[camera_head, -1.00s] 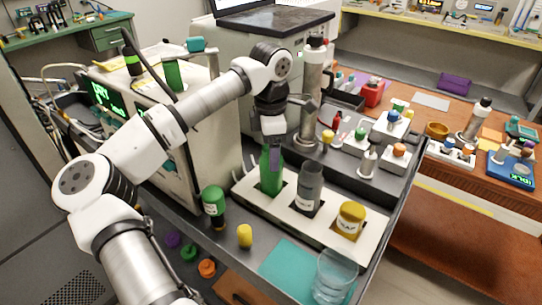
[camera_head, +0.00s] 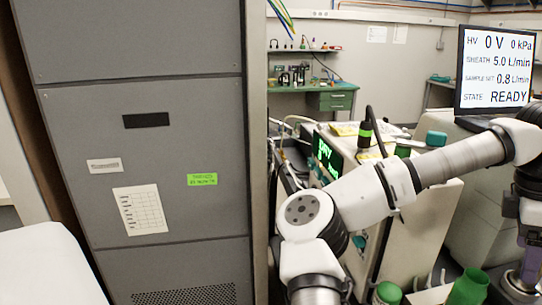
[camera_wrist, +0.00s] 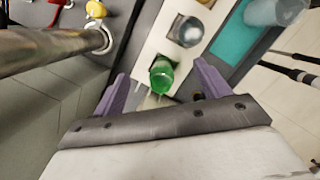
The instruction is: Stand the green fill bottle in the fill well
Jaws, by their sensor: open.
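The green fill bottle (camera_wrist: 161,78) stands at the end of a white rack (camera_wrist: 158,48) in the wrist view, seen nearly from above. In the head view its upper part (camera_head: 468,288) shows at the bottom edge; its base is cut off. My gripper (camera_wrist: 161,73) is open, with its two purple fingers apart on either side of the bottle in the picture, and I see no contact. In the head view, my gripper (camera_head: 529,255) is at the right edge, right of the bottle, partly cut off. I cannot tell which well is the fill well.
A grey bottle (camera_wrist: 188,31) stands in the rack's neighbouring slot. A clear beaker (camera_wrist: 275,10) is by a teal mat (camera_wrist: 235,35). A thick metal post (camera_wrist: 50,42) passes close on the left. A green-capped bottle (camera_head: 388,292) and a large grey cabinet (camera_head: 150,150) show in the head view.

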